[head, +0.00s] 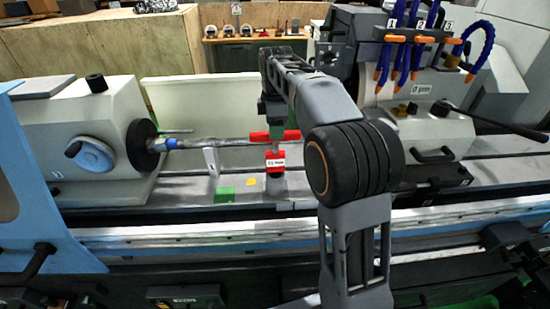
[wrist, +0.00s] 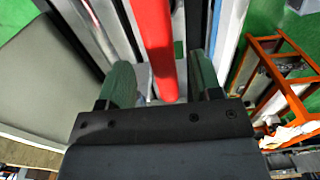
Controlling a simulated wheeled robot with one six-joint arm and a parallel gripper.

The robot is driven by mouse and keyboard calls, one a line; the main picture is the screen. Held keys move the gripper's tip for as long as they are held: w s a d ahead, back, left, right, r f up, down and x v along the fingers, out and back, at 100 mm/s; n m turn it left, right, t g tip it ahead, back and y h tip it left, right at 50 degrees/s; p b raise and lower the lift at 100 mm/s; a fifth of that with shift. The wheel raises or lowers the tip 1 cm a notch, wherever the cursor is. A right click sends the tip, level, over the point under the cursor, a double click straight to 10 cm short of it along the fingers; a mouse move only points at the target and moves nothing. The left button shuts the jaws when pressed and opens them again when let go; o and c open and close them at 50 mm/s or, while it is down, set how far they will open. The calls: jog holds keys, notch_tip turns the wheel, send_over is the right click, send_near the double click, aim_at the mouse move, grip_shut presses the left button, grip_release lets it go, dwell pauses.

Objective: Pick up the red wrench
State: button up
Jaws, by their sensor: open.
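The red wrench (head: 290,135) shows in the head view as a short red bar lying level, above a small labelled red block (head: 275,161). In the wrist view the wrench (wrist: 153,40) runs down from the top edge, and its near end lies between the two green fingers. My gripper (head: 276,130) reaches down over the middle of the bar and hides part of it. In the wrist view my gripper (wrist: 162,80) is open, with a visible gap between the bar and each finger. I cannot tell how the bar joins the block.
A grey shaft (head: 205,144) runs level from the left headstock (head: 90,125) toward the wrench. A green block (head: 224,195) and a yellow piece (head: 251,182) lie on the machine bed. Blue hoses (head: 400,45) hang at the right. An orange frame (wrist: 262,75) shows in the wrist view.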

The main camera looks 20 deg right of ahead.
jog(key=shift+s+f+p, duration=0.1)
jog(key=shift+f+p, duration=0.4)
jog(key=shift+f, duration=2.15)
jog(key=shift+r, duration=0.1)
grip_shut()
